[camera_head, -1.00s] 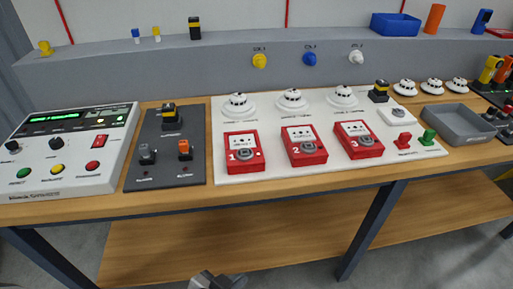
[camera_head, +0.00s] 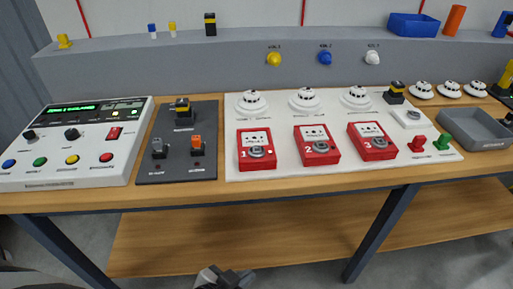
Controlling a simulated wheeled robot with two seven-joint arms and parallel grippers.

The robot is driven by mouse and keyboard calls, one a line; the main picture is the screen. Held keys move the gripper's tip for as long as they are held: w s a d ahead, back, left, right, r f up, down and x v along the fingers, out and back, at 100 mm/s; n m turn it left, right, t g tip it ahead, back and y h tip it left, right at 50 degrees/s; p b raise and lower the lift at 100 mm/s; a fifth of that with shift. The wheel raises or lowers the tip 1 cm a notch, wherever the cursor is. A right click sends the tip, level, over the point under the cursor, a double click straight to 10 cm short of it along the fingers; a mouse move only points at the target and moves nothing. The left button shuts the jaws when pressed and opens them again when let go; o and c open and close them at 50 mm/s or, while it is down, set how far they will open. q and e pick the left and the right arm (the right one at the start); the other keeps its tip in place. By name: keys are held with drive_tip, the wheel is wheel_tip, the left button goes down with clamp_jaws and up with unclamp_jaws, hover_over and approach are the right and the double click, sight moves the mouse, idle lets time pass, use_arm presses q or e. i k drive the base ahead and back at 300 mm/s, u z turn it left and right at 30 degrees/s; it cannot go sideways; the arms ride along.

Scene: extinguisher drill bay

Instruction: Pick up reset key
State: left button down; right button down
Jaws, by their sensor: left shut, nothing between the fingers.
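No part is clearly readable as the reset key. My left gripper (camera_head: 226,279) shows at the bottom edge, in front of and below the bench's front edge, well apart from both pieces. It is shut and empty, partly cut off by the frame. My right gripper is not in view.
The white board also bears red call points (camera_head: 255,149) and white detectors (camera_head: 252,102). A control panel (camera_head: 75,145) and a dark switch plate (camera_head: 178,168) stand left. A grey tray (camera_head: 474,131) is right. A grey ledge (camera_head: 150,65) runs behind.

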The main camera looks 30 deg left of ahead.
sight(418, 140)
drive_tip(key=z, duration=1.75)
drive_tip(key=i, duration=0.75)
drive_tip(key=u, duration=1.45)
